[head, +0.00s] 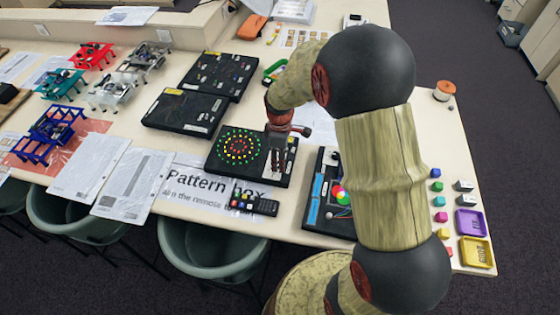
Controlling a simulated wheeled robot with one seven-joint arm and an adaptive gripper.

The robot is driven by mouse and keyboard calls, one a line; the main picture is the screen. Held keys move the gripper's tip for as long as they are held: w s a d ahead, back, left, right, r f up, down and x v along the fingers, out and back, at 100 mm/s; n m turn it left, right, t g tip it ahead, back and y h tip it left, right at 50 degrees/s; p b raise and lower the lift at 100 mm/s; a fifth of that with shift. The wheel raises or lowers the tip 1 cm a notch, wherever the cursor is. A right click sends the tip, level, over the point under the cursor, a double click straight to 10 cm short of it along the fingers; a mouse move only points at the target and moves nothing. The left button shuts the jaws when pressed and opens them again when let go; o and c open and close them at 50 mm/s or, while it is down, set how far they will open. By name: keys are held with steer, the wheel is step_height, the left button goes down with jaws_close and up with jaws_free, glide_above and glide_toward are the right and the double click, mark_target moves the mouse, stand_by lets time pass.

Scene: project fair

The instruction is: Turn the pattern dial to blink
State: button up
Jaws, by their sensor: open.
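The pattern box (222,170) is a black box on the white table, with rings of green, yellow and red lights on its left part. A light strip of controls (288,160) runs along its right side. My gripper (278,143) is over this strip, with its fingers open around or just above the controls. The pattern dial is too small, or too hidden by the gripper, to make out, so I cannot tell its setting or whether I touch it. A printed "Pattern box" sheet (195,183) lies in front of the box.
A black remote (254,204) lies in front of the box. Two more black boxes (184,112) (219,75) stand behind it. Another panel (317,208) with a blue strip is to the right, partly behind my arm. Small coloured cubes (437,187) and trays (470,222) are at the right edge.

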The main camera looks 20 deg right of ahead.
steer(key=shift+f, duration=0.6)
steer(key=c, duration=0.4)
jaws_close()
